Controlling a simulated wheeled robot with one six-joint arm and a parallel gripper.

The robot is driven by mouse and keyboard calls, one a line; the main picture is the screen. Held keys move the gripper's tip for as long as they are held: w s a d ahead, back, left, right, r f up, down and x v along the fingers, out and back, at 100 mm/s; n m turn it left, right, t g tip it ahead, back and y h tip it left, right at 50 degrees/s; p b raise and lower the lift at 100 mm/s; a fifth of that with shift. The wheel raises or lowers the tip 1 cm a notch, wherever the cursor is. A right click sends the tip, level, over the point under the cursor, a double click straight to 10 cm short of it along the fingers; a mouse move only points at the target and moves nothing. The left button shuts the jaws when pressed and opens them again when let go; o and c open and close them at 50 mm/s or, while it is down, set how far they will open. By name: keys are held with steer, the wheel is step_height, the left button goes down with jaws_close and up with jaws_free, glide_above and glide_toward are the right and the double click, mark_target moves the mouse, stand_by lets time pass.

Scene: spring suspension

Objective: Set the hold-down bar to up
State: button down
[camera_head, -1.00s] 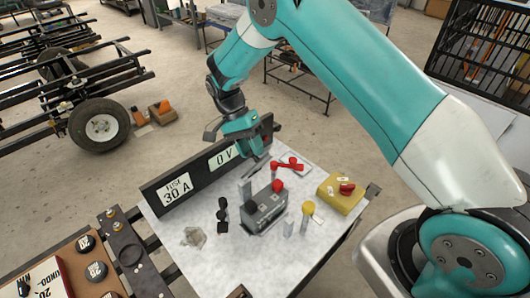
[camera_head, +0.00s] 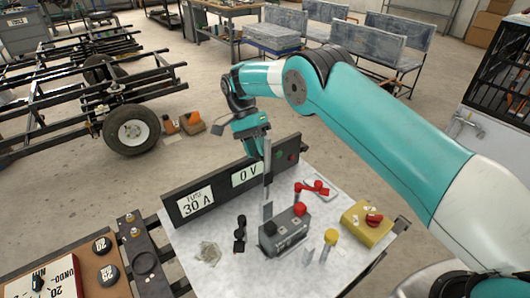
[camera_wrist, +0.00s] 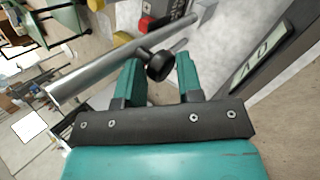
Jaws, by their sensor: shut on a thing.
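The hold-down bar (camera_head: 267,172) is a thin grey bar standing close to upright behind the dark grey battery (camera_head: 270,242) in the head view. In the wrist view the bar (camera_wrist: 110,70) runs slantwise past my fingertips. A black round knob (camera_wrist: 160,66) sits between the two fingers of my gripper (camera_wrist: 161,72), which is shut on it. In the head view my gripper (camera_head: 260,147) is beside the upper part of the bar, at about the top edge of the display panel; its fingertips are hard to make out there.
A black panel (camera_head: 215,200) with "30 A" and "0 V" signs stands behind the battery. A red clamp (camera_head: 312,188), a yellow box (camera_head: 362,230), a yellow-topped post (camera_head: 330,238) and a black piece (camera_head: 240,235) are on the white table (camera_head: 205,275). A wheeled chassis stands behind left.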

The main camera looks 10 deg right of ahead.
steer(key=shift+a+f+g+h, duration=0.15)
steer(key=shift+a+f+g, duration=0.05)
steer(key=shift+f, duration=0.35)
steer(key=shift+a+f+g+h, duration=0.15)
steer(key=shift+f+g, duration=0.05)
steer(key=shift+f, duration=0.35)
steer(key=shift+d, duration=0.15)
steer(key=c, duration=0.8)
jaws_free()
steer(key=shift+w, duration=0.1)
steer(key=shift+d, duration=0.1)
steer(key=shift+r, duration=0.15)
step_height(320, 180, up, 21)
steer(key=p, duration=0.8)
steer(key=shift+w+f+p, duration=0.1)
steer(key=shift+f+p, duration=0.1)
steer(key=shift+p, duration=0.1)
